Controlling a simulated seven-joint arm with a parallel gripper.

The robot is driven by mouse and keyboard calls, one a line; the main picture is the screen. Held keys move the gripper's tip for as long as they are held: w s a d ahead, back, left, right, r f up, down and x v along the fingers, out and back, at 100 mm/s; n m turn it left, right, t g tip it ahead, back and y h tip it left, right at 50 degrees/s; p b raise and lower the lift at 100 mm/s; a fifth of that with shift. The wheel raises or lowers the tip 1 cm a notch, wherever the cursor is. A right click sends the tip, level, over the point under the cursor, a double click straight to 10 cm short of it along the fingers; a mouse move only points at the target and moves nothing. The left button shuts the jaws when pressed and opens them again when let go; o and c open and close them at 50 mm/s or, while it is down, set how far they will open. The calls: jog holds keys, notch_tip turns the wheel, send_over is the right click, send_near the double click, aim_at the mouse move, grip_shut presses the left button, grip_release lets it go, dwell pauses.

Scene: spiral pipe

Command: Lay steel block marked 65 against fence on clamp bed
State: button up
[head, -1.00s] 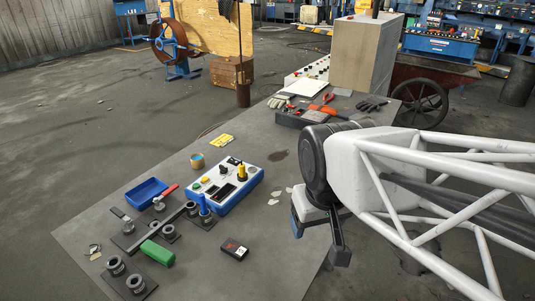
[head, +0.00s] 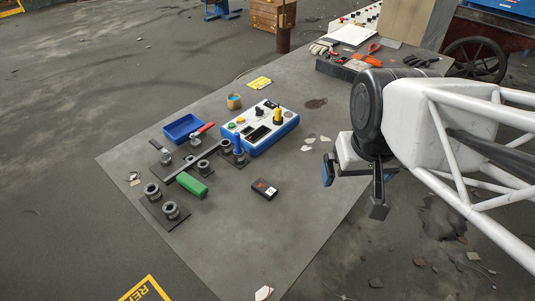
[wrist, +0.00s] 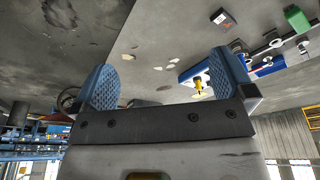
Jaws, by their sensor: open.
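A small dark block (head: 264,189) with a pale and red mark lies flat on the bench; its marking is too small to read. It also shows in the wrist view (wrist: 236,46). Left of it is the clamp bed, with dark plates (head: 153,206) carrying round clamps and a long grey bar (head: 196,160) that looks like the fence. A green block (head: 191,185) lies beside that bar. My gripper (head: 352,188) is open and empty, to the right of the dark block and apart from it. Its blue pads show in the wrist view (wrist: 164,80).
A blue and white control box (head: 262,128) with a yellow knob stands behind the dark block. A blue tray (head: 182,128) and red-handled clamp stand behind the bed. Pale flakes lie near the box. The bench front is mostly clear.

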jog(key=n, duration=0.1)
jog(key=n+g, duration=0.2)
jog(key=n, duration=2.2)
send_near(265, 187)
jog(key=shift+w+d+f, duration=0.15)
jog(key=shift+d, duration=0.5)
jog(key=shift+w+a+f+n+g, duration=0.3)
jog(key=shift+a+f+n, duration=0.25)
jog(key=shift+n, duration=0.45)
jog(key=shift+f, duration=1.3)
jog(key=shift+s+f, duration=0.2)
jog(key=shift+f, duration=2.4)
